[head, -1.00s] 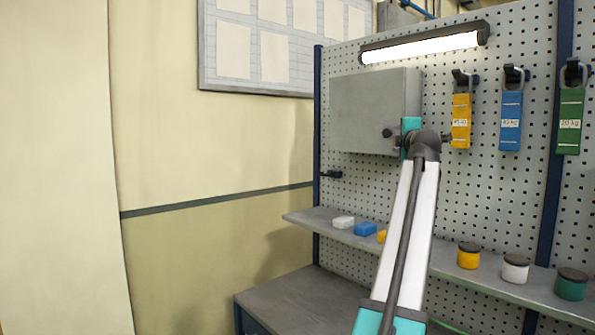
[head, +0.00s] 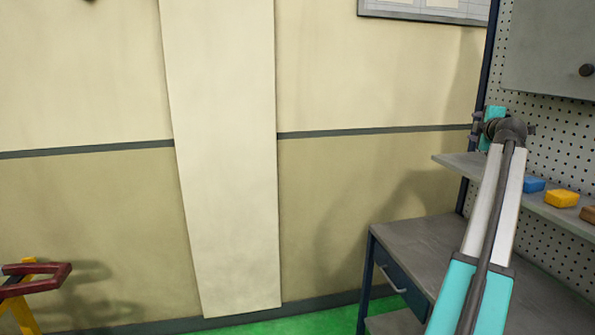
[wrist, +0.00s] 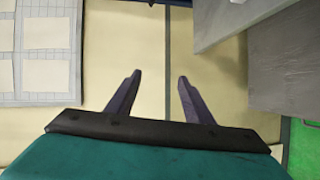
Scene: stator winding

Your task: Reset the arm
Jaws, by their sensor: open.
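In the wrist view my gripper (wrist: 160,78) is open, with its two dark fingers apart and nothing between them. The wall shows behind the fingers. In the head view my arm (head: 492,205) rises on the right, white and teal with a dark joint at its top.
A grey workbench (head: 430,245) with a drawer and a shelf (head: 465,165) bearing small coloured blocks stand at right. A perforated panel (head: 540,135) with a grey cabinet (head: 550,45) rises behind. A red and yellow object (head: 35,275) is lower left. Green floor (head: 310,320) shows between.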

